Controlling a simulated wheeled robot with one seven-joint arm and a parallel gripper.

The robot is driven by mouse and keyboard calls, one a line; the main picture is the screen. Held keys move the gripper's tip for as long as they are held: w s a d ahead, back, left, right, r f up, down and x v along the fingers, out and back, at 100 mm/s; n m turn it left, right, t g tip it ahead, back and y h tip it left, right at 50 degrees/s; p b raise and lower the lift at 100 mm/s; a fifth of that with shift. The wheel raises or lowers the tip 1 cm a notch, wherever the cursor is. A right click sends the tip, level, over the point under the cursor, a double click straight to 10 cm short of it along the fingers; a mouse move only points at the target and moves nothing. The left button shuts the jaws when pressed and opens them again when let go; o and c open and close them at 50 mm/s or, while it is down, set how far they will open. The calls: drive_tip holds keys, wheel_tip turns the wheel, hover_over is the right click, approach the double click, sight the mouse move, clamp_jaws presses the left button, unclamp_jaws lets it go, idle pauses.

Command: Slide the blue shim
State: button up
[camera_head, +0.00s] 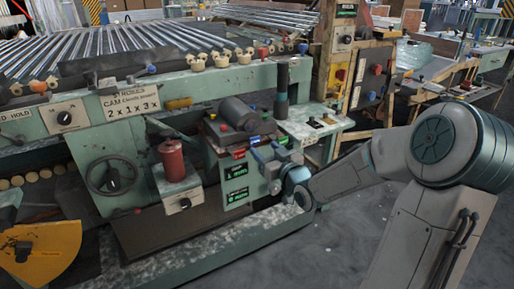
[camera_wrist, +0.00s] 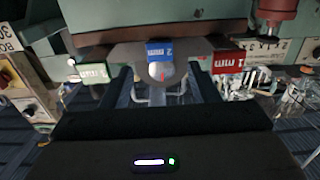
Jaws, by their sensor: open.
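The blue shim (camera_wrist: 160,52) shows as a blue tab with upside-down white lettering, at the upper middle of the wrist view. It sits at a grey rounded part of the machine. In the head view a small blue tab (camera_head: 255,140) shows on the machine beside a red one. My gripper (camera_wrist: 166,88) is open, its two dark fingers apart, with the blue tab beyond and between them. No shim is seen between the fingers. In the head view my wrist reaches the machine from the right, and the fingertips are hard to make out.
A red shim (camera_wrist: 228,63) is right of the blue one in the wrist view, and a pale green tab (camera_wrist: 93,72) is to its left. A red cylinder (camera_head: 172,158) and a handwheel (camera_head: 112,176) stand left on the machine.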

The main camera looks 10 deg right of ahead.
sight(255, 140)
drive_tip(key=b+x, duration=0.1)
drive_tip(key=x, duration=0.4)
drive_tip(key=shift+w+a, duration=0.15)
drive_tip(key=shift+w, duration=0.15)
